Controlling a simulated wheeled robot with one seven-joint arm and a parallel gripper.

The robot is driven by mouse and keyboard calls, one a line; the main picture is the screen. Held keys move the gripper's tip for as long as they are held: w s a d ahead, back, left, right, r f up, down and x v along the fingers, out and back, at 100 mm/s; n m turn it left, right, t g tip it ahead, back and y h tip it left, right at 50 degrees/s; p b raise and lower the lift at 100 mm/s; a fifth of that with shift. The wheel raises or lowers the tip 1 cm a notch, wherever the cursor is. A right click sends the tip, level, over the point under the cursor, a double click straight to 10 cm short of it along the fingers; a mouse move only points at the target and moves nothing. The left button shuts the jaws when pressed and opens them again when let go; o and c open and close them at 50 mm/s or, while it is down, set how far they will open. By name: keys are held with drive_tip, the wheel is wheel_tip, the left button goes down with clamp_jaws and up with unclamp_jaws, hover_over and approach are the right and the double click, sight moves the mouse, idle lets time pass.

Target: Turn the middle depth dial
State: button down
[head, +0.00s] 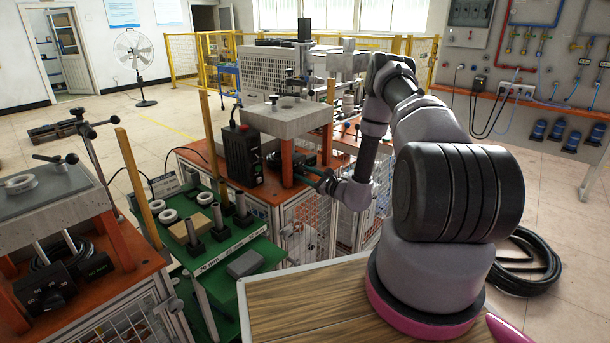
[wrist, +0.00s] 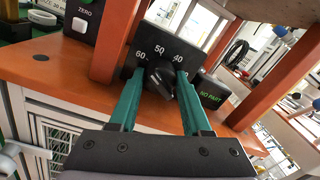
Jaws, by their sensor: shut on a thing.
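The depth dial (wrist: 162,80) is a black knob on a black box marked 60, 50 and 40 in the wrist view. My gripper (wrist: 158,76) has its two teal fingers on either side of the knob and is shut on it. The knob looks turned at a slant, and its tip lies partly beside the right finger. In the head view my gripper (head: 322,181) reaches the front of the middle machine (head: 290,118), under its grey top between orange posts. The dial itself is hidden there.
A NO PART display (wrist: 211,94) sits right of the dial, and a box with a ZERO button (wrist: 80,24) sits left. Orange posts (wrist: 118,40) stand close on both sides. A green table (head: 240,288) with rings and pegs stands front left of the machine.

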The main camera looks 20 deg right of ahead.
drive_tip(key=shift+n, duration=0.8)
drive_tip(key=shift+c, duration=1.8)
unclamp_jaws()
drive_tip(key=v, duration=1.1)
drive_tip(key=shift+f, duration=0.15)
